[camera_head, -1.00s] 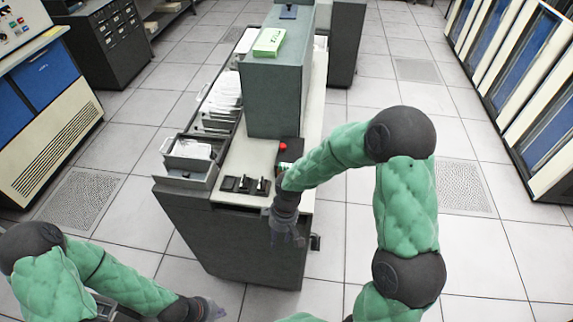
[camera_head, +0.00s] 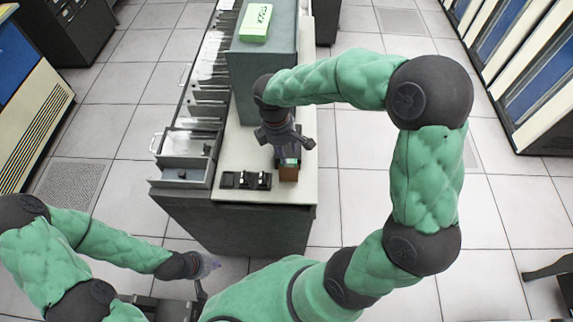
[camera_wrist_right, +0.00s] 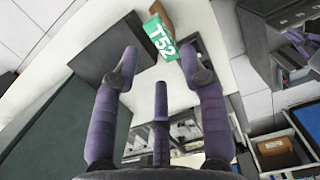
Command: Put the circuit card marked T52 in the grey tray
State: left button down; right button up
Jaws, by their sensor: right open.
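The T52 card (camera_wrist_right: 162,40) shows its green and white label in the right wrist view, against a brown block-like part. It appears as a small green and brown piece (camera_head: 289,170) near the front right corner of the worktop. My right gripper (camera_head: 288,143) is just above and behind it, open, with nothing seen between its fingers (camera_wrist_right: 163,72). The grey tray (camera_head: 184,152), as far as I can tell, is the handled one at the left of the worktop. My left gripper (camera_head: 208,266) is low in front of the desk; its jaws are unclear.
Black switches (camera_head: 246,180) sit on the pale worktop (camera_head: 262,195) left of the card. A tall grey cabinet (camera_head: 250,62) stands behind, with a green box (camera_head: 255,22) on top. Card racks (camera_head: 208,80) line the left side.

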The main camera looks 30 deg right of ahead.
aim_at(290, 166)
jog(key=f, duration=0.3)
jog(key=shift+s+d+f, duration=0.1)
jog(key=shift+d+f, duration=0.1)
jog(key=shift+s+d+f, duration=0.15)
jog(key=shift+f, duration=0.75)
jog(key=shift+s+d+f, duration=0.15)
jog(key=shift+d+f, duration=0.05)
jog(key=shift+f, duration=0.65)
jog(key=shift+s+d+f, duration=0.15)
jog(key=shift+f, duration=0.75)
grip_shut()
